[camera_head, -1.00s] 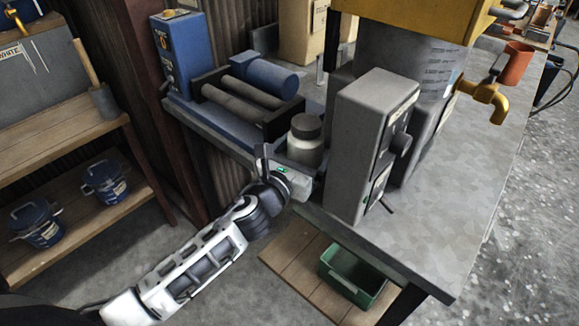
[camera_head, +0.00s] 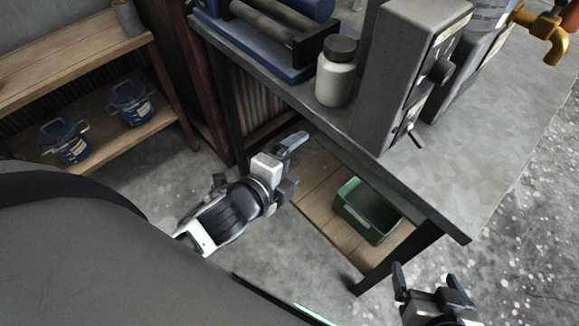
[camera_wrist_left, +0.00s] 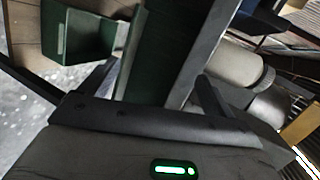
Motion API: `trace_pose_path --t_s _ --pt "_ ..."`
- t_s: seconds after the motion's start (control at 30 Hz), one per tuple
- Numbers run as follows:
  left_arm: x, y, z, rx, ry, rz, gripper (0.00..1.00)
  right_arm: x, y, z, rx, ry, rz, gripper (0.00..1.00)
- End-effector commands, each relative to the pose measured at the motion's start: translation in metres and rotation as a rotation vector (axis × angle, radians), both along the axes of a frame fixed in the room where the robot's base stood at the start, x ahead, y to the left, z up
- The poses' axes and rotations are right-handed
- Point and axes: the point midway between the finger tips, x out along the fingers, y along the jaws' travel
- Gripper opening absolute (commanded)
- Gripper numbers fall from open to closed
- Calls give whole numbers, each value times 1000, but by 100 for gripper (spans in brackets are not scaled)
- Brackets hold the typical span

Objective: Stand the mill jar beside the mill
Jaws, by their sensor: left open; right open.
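The mill jar (camera_head: 335,82), pale with a dark lid, stands upright on the bench near its front edge. The mill (camera_head: 270,22), with dark rollers and a blue motor, lies just left of and behind it; a narrow gap seems to part them. My left gripper (camera_head: 289,165) is open and empty, apart from the jar, in front of and below the bench edge. It also shows in the left wrist view (camera_wrist_left: 158,92), where a pale cylinder at the right looks like the jar. My right gripper (camera_head: 425,284) is open and empty at the bottom right.
A tall grey box (camera_head: 388,75) with a knob stands close right of the jar. A green bin (camera_head: 367,210) sits on the wooden shelf under the bench (camera_head: 455,215). Blue pots (camera_head: 130,100) stand on a rack at left.

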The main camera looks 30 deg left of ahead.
Motion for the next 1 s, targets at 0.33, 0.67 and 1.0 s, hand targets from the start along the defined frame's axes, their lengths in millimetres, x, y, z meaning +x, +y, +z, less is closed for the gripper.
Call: trace_pose_path --t_s 0.33,0.67,1.0 --pt "-67 -26 -61 -1201 462 554 88 0 -1 -2 -2 4 0 89" --pt "-72 -29 -65 -1300 496 611 88 2 -1 -2 -3 0 0 89" --pt "-72 -29 -64 -1297 496 609 88 2 -1 -2 -3 0 0 89"
